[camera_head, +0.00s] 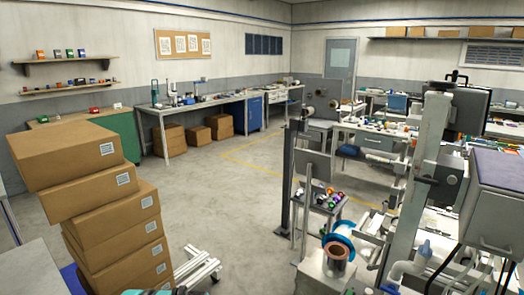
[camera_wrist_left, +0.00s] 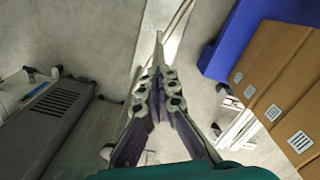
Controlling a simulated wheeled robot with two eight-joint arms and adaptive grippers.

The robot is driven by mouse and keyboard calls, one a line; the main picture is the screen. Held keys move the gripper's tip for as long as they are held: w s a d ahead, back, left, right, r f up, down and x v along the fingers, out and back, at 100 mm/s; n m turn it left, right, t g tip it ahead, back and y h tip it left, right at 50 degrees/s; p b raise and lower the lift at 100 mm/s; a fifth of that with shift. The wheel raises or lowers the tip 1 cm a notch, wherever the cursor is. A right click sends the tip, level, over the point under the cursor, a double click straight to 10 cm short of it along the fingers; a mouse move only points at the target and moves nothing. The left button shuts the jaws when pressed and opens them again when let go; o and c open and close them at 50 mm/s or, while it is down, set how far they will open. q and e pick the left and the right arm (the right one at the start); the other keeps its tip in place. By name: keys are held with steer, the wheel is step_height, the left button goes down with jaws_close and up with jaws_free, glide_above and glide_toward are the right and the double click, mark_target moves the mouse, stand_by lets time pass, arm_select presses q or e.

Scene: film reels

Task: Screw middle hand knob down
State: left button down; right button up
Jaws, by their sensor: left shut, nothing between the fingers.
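My left gripper (camera_wrist_left: 159,40) shows in the left wrist view with its fingertips together and nothing between them. It points over bare grey floor, apart from any knob. In the head view, a tall grey machine (camera_head: 431,135) stands at the right. A dark knob-like part (camera_head: 427,180) sticks out from its column. I cannot tell which part is the middle hand knob. A reel with blue flanges and a copper-coloured core (camera_head: 340,243) sits low at the machine's left. My right gripper is not in view.
Stacked cardboard boxes (camera_head: 110,215) stand at the left in the head view; boxes (camera_wrist_left: 283,62) also show at the right of the wrist view. A small cart (camera_head: 322,200) with coloured items stands left of the machine. The floor (camera_head: 235,195) between is clear.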

arm_select(q)
steer(key=shift+w+a, duration=0.2)
steer(key=shift+a, duration=0.15)
steer(key=shift+s+a, duration=0.1)
steer(key=shift+s, duration=0.05)
stand_by(0.3)
step_height(320, 180, up, 6)
steer(key=p, duration=0.3)
steer(key=shift+s, duration=0.25)
